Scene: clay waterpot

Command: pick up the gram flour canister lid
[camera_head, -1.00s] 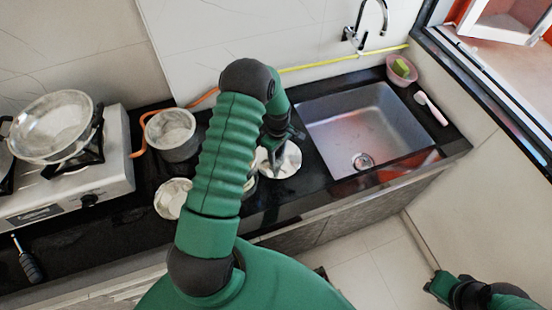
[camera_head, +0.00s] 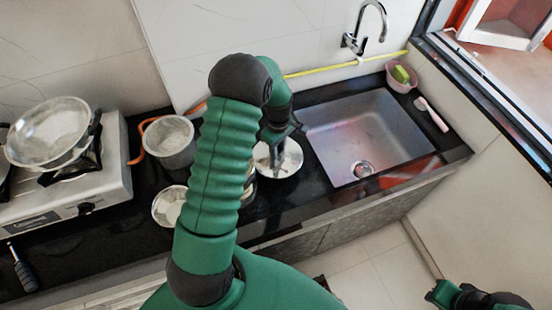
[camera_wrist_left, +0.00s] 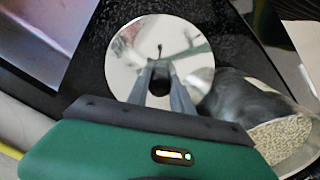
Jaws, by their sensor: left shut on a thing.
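A round, shiny metal lid (camera_head: 291,158) is on the dark counter between the pots and the sink. It fills the upper middle of the left wrist view (camera_wrist_left: 127,50) as a mirror-like disc. My left gripper (camera_head: 276,171) is over the lid, pointing down. In the left wrist view its fingers (camera_wrist_left: 160,84) close around the small dark knob at the lid's middle. Whether the lid is clear of the counter is hard to tell. My right gripper (camera_head: 436,292) is low at the right, far from the counter; its jaws are unclear.
An open canister with grainy contents (camera_wrist_left: 283,137) stands close beside the lid. A steel pot (camera_head: 170,140), a round dish (camera_head: 168,206) and a stove with a pan (camera_head: 48,130) lie left. The sink (camera_head: 365,130) and tap (camera_head: 358,42) are right.

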